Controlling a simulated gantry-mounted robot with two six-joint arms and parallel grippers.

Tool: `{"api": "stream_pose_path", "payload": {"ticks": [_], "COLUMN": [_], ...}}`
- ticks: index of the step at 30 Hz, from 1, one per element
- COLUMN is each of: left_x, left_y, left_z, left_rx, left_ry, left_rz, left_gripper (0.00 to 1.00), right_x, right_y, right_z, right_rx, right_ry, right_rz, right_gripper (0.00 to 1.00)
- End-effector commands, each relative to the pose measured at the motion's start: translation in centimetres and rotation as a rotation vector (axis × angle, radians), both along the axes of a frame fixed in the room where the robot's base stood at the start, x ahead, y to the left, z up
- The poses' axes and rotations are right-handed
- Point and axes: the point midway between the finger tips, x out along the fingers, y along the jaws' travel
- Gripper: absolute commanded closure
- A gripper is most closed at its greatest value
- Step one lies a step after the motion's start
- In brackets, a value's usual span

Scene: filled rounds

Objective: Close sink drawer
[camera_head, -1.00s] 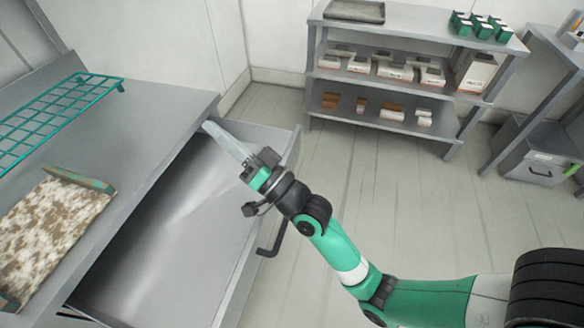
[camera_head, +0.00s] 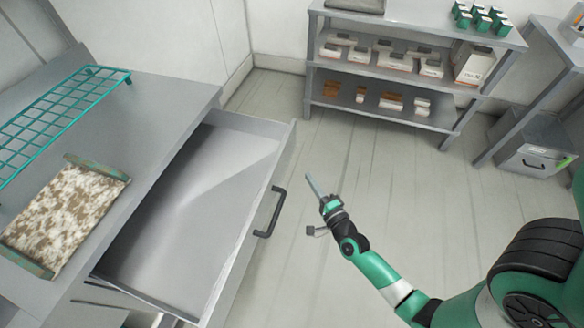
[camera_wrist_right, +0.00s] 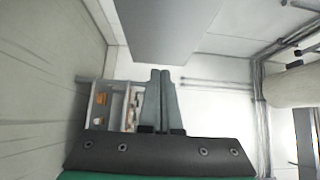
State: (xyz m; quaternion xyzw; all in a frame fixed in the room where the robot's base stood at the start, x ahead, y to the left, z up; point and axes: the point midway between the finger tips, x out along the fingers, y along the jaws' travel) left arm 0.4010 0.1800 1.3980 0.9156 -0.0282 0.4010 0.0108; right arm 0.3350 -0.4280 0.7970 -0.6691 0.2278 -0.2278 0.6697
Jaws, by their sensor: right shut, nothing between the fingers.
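The sink drawer (camera_head: 185,215) is pulled out from under the counter in the head view, and its inside looks empty. Its dark handle (camera_head: 271,212) is on the front panel, facing right. My right gripper (camera_head: 312,182) is to the right of the drawer front, outside it and apart from the handle. It is shut and empty; in the right wrist view its two fingers (camera_wrist_right: 160,95) are together. A grey panel shows above the fingers there; I cannot tell which part it is. My left gripper is not in view.
The grey counter (camera_head: 165,95) holds a teal wire rack (camera_head: 62,110) and a speckled board (camera_head: 65,215). A shelf unit (camera_head: 400,52) with boxes stands at the back, and a side table with a grey bin (camera_head: 535,150) at the right. The floor (camera_head: 380,190) between is clear.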

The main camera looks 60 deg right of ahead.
Motion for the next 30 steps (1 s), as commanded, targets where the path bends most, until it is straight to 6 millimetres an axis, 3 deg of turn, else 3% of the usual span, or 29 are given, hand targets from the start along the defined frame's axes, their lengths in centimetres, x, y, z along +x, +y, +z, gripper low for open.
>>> {"api": "stream_pose_path", "payload": {"ticks": [6,9,12,30], "left_x": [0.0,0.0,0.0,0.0], "left_y": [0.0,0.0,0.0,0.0], "left_z": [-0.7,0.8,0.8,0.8], "left_rx": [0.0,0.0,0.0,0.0], "left_ry": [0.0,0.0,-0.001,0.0], "left_rz": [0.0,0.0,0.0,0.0], "left_gripper": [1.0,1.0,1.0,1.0], "right_x": [3.8,5.7,6.8,7.5], "right_y": [-3.0,-2.4,-2.3,-2.2], "right_z": [0.0,0.5,0.2,0.0], "right_rx": [-0.002,0.001,0.001,0.0], "right_ry": [-0.003,0.0,-0.001,0.0], "right_rz": [-0.001,0.005,0.003,0.001], "right_gripper": [1.0,1.0,1.0,1.0]}}
